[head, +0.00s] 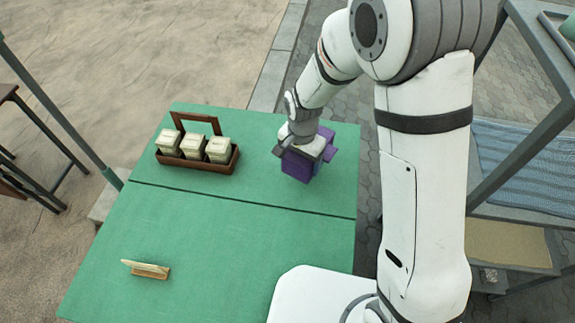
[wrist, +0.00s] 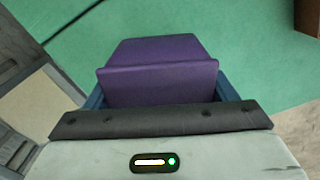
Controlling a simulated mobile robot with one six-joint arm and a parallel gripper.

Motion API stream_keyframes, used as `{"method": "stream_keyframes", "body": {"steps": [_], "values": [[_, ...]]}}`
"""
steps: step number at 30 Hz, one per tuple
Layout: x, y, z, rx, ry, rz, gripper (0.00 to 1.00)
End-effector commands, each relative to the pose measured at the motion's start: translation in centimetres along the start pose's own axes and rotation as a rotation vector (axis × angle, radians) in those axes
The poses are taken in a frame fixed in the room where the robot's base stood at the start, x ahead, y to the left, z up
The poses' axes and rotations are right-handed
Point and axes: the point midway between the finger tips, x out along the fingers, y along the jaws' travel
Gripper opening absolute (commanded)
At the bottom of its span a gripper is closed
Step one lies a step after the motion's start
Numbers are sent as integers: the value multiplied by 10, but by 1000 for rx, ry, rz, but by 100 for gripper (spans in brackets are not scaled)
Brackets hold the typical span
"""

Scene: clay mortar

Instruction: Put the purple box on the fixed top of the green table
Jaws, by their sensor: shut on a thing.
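The purple box (head: 297,167) is at the right part of the far section of the green table (head: 255,240), beyond the dark seam across the top. My gripper (head: 306,150) comes down from above and is shut on the box. In the wrist view, the purple box (wrist: 158,75) sits between the dark blue fingers, with green tabletop behind it. I cannot tell whether the box's underside touches the table. The gripper covers part of the box.
A brown wooden caddy (head: 197,164) with several pale jars stands left of the box on the far section. A small wooden holder (head: 147,269) is on the near section. A metal-framed shelf (head: 525,150) stands at the right. The table middle is clear.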

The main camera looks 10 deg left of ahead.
Motion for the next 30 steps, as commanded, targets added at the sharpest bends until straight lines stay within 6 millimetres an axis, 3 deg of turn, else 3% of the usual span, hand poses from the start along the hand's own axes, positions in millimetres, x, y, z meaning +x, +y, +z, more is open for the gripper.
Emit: {"method": "stream_keyframes", "body": {"steps": [14,25,26,30], "values": [[54,0,0,-2,-1,1,48],[60,0,0,-3,1,-1,48],[59,0,0,-3,0,-1,81],[58,0,0,-3,0,-1,92]]}}
